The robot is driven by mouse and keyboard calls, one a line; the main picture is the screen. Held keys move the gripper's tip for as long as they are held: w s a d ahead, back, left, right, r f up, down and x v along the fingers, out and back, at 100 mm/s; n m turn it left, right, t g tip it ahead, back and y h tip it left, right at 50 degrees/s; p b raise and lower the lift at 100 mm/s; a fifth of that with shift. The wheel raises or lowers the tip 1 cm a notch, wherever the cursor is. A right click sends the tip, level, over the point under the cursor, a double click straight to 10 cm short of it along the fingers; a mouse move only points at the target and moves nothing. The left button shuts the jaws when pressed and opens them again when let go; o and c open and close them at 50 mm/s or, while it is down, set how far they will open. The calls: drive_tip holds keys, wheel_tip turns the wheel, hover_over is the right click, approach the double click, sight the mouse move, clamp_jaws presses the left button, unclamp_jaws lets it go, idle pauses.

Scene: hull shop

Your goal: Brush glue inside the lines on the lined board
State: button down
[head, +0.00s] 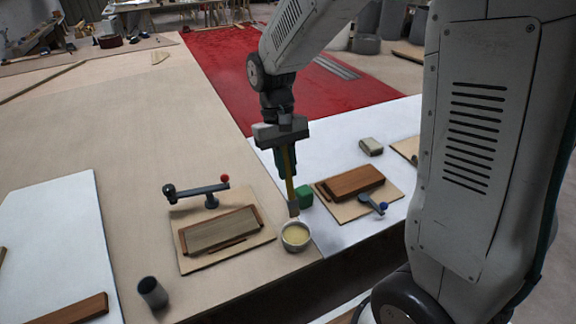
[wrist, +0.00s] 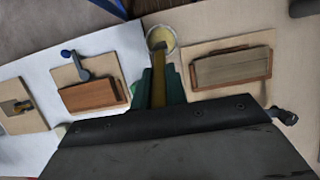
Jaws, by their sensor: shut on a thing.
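My gripper (head: 286,170) points down and is shut on a brush (head: 290,188) with a yellow handle; both also show in the wrist view, the gripper (wrist: 159,90) and the brush (wrist: 158,72). The brush head is over or at the mouth of a round pot of pale yellow glue (head: 295,237); I cannot tell whether it touches the glue. A grey-brown board (head: 220,230) lies on a plywood base left of the pot. A reddish-brown board (head: 352,183) lies on another base to the right. I cannot make out lines on either.
A red-knobbed clamp (head: 210,192) stands behind the left board, and a blue-knobbed clamp (head: 374,205) is at the right board. A green block (head: 304,196) sits behind the pot. A dark cup (head: 152,292) stands front left. The table's left middle is clear.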

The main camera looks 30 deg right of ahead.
sight(288, 189)
drive_tip(key=shift+s+f, duration=0.1)
drive_tip(key=shift+s, duration=0.3)
drive_tip(key=shift+f, duration=3.45)
drive_tip(key=shift+r, duration=0.1)
drive_tip(key=shift+r, duration=3.45)
